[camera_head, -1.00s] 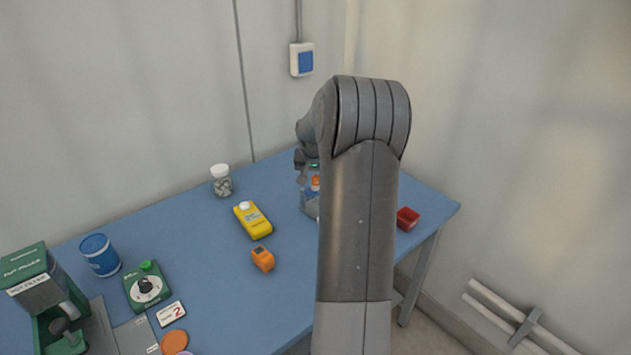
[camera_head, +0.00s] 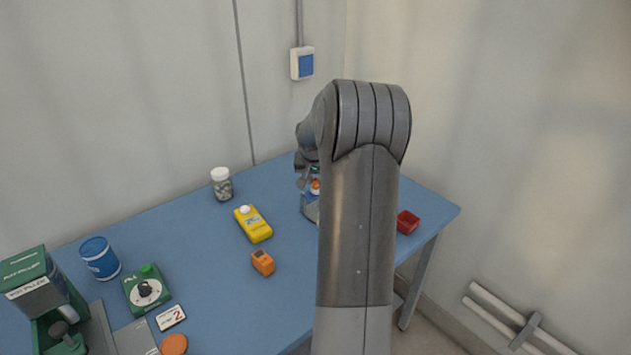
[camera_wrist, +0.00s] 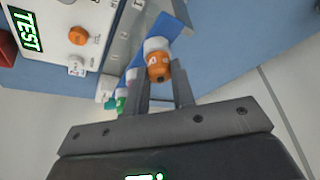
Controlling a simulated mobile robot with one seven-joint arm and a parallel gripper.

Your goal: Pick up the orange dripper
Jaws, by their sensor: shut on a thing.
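The orange dripper (camera_wrist: 158,68), with an orange cap and a whitish body, sits between the two fingers of my gripper (camera_wrist: 162,95) in the wrist view. My gripper is shut on it. In the head view its orange (camera_head: 315,185) shows just left of my forearm, beside my gripper (camera_head: 302,178). My arm hides most of that spot. Whether the dripper's lower end still touches what is beneath it cannot be told.
A pale device with a TEST display (camera_wrist: 27,30) and orange knob is close by. Green-and-white drippers (camera_wrist: 121,103) stand near the left finger. On the blue table (camera_head: 200,300) are a yellow device (camera_head: 253,224), orange device (camera_head: 262,263), pill jar (camera_head: 222,185) and red tray (camera_head: 407,222).

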